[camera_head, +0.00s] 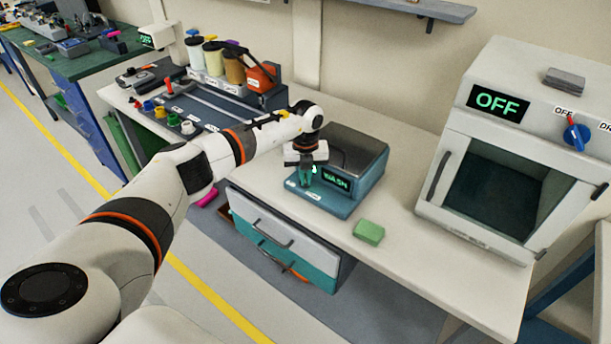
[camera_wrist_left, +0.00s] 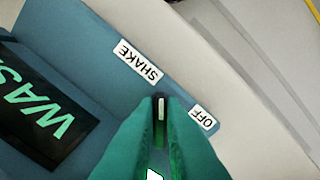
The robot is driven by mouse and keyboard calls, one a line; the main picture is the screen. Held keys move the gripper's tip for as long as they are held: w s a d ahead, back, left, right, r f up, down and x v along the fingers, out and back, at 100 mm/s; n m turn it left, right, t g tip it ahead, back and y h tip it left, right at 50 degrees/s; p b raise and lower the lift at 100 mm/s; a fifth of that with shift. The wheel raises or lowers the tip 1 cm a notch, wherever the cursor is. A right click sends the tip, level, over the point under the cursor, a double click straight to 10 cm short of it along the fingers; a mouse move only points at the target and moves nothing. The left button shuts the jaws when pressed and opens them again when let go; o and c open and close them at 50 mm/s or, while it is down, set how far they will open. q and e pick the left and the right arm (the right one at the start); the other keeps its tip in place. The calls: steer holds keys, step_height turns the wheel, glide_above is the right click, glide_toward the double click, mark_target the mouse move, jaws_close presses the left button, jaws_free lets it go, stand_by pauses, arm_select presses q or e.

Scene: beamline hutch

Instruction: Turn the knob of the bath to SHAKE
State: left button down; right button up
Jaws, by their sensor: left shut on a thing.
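The bath (camera_head: 372,163) is a blue-grey box with a dark top on the white bench. Its display (camera_head: 337,179) reads WASH in green; it also shows in the left wrist view (camera_wrist_left: 40,118). My left gripper (camera_head: 307,180) is at the left end of the bath's front, its green fingers pointing down. In the left wrist view the fingers are shut on the dark knob (camera_wrist_left: 161,107), which has a pale mark. The SHAKE label (camera_wrist_left: 138,62) and the OFF label (camera_wrist_left: 203,118) lie on either side of the knob's visible end. The fingers hide most of the knob. My right gripper is not in view.
A green block (camera_head: 369,232) lies on the bench in front of the bath. A white oven (camera_head: 490,225) with an OFF display and a blue knob (camera_head: 577,135) stands at right. Bottles (camera_head: 213,58) and small coloured parts stand at the back left, behind my left arm.

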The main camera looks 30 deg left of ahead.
mark_target(305, 179)
arm_select(q)
steer(key=c, duration=1.5)
jaws_free()
steer(key=shift+r, duration=0.1)
step_height(305, 179, up, 12)
steer(key=b, duration=0.3)
